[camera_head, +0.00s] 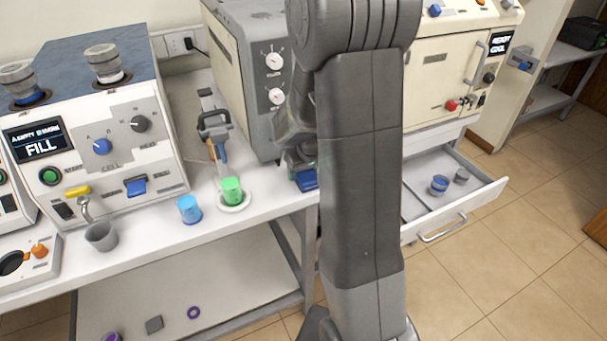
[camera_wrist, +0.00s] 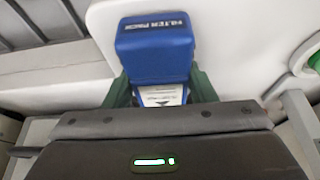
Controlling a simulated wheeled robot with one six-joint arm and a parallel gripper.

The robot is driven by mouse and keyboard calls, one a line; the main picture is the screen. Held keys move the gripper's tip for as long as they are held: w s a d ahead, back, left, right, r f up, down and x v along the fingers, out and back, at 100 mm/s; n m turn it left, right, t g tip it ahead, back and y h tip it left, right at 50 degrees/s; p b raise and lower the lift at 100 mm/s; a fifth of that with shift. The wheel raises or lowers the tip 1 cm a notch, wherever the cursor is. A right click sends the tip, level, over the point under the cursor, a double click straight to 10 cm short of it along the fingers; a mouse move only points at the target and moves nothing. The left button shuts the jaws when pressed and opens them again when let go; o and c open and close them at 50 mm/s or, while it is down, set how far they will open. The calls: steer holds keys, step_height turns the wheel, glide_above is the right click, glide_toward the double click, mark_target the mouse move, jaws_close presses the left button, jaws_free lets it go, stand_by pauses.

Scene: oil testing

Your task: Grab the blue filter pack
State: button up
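The blue filter pack (camera_wrist: 155,45) fills the upper middle of the wrist view, with "FILTER PACK" lettering on its blue end and a white label below. My gripper (camera_wrist: 160,90) has a green finger on each side of the pack, close to its sides. Whether both fingers press on it is not clear. In the head view, the pack (camera_head: 307,181) shows as a small blue block at the right end of the white bench, partly hidden by my arm. My gripper is mostly hidden behind my arm there.
On the white bench (camera_head: 150,248) stand a blue cup (camera_head: 189,209), a green cup (camera_head: 231,191) on a white dish and a grey cup (camera_head: 101,236). A grey machine (camera_head: 245,75) stands behind the pack. An open drawer (camera_head: 480,196) juts out at right.

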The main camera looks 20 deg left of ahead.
steer(key=shift+c, duration=1)
steer(key=shift+r, duration=0.1)
